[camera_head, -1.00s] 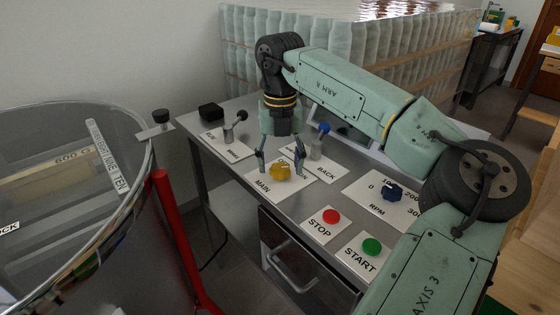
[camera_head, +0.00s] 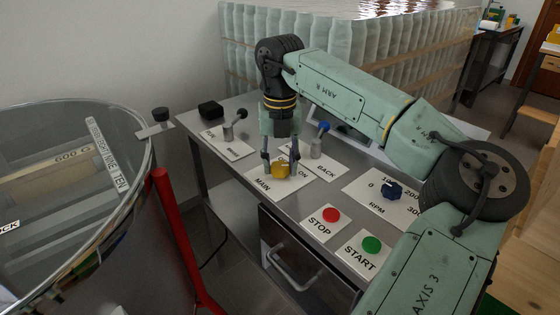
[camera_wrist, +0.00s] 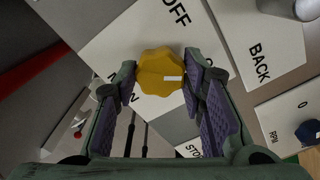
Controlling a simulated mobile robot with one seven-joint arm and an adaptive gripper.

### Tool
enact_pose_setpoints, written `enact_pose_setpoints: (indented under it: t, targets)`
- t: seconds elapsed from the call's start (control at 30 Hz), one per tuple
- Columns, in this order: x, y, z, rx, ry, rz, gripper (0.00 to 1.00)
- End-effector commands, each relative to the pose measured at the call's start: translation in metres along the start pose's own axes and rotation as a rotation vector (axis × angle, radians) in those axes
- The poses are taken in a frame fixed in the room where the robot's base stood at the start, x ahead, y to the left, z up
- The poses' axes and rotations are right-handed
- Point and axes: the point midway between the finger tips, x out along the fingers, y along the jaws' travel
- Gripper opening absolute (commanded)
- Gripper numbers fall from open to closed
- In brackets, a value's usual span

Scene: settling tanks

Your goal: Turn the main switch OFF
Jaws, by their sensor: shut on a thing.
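The main switch is a yellow lobed knob (camera_head: 281,171) on a white plate marked MAIN (camera_head: 262,186) on the steel console. In the wrist view the knob (camera_wrist: 161,72) carries a short white mark that points right, and OFF is printed on the plate above it. My gripper (camera_head: 281,166) points down over the knob. Its purple-padded fingers (camera_wrist: 160,82) are shut on the knob, one on each side. The fingers and knob hide part of the plate's lettering.
Red STOP (camera_head: 331,215) and green START (camera_head: 371,244) buttons sit in front. A blue RPM knob (camera_head: 392,190) is to the right. Levers with a blue tip (camera_head: 323,126) and a black tip (camera_head: 241,114) stand behind. A clear round tank (camera_head: 60,190) and a red post (camera_head: 180,240) are at left.

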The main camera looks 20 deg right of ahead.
Motion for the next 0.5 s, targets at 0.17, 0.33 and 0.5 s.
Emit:
enact_pose_setpoints:
  t: [0.17,0.33,0.5]
  targets:
    - [-0.0002,0.0004,0.0,-0.001,0.0,0.001,0.09]
    - [-0.0003,0.0005,0.0001,-0.022,0.0,0.001,0.09]
    - [-0.0004,0.0005,0.0002,-0.09,0.0,0.001,0.09]
